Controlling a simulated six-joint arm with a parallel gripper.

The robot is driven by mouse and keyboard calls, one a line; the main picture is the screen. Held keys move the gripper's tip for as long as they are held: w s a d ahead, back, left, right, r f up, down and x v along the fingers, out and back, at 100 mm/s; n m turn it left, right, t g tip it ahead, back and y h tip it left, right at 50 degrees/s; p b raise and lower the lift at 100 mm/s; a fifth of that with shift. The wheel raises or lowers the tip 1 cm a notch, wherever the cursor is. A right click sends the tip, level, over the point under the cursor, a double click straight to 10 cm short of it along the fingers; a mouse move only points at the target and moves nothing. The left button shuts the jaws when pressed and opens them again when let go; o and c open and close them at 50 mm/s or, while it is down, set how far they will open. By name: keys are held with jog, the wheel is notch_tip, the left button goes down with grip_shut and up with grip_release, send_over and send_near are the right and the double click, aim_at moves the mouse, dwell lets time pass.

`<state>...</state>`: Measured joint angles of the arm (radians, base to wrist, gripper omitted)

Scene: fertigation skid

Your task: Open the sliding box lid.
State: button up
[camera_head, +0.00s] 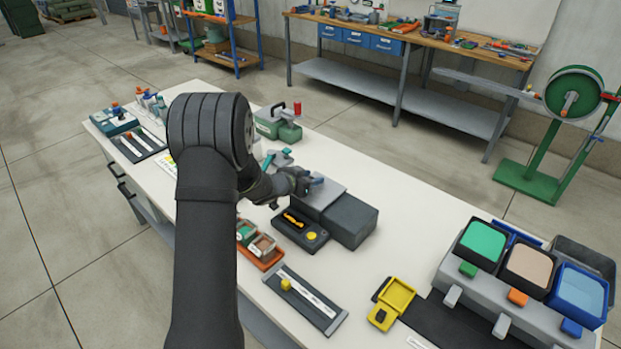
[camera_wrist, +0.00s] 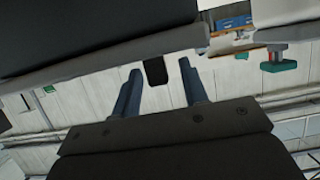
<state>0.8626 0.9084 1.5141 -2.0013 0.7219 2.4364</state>
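A grey box (camera_head: 350,221) stands near the middle of the white table, with a flat lighter-grey lid (camera_head: 322,196) beside its dark block-shaped part. My gripper (camera_head: 316,182) is at the lid's far left edge, partly hidden by my own arm. In the wrist view, my two blue-grey fingers (camera_wrist: 160,80) are spread apart. A small dark tab (camera_wrist: 155,71) below a grey edge shows between the fingertips, with visible gaps on both sides. I cannot tell for sure that this tab belongs to the lid.
A black tray (camera_head: 300,232) with yellow pieces lies close in front of the box. A green case (camera_head: 278,124) stands behind my wrist. A slider track (camera_head: 306,300), a yellow box (camera_head: 396,295) and a dispenser row (camera_head: 500,290) are toward the front right.

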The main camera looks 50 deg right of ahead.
grip_shut()
jog(key=s, duration=1.2)
jog(key=shift+s, duration=0.25)
grip_release()
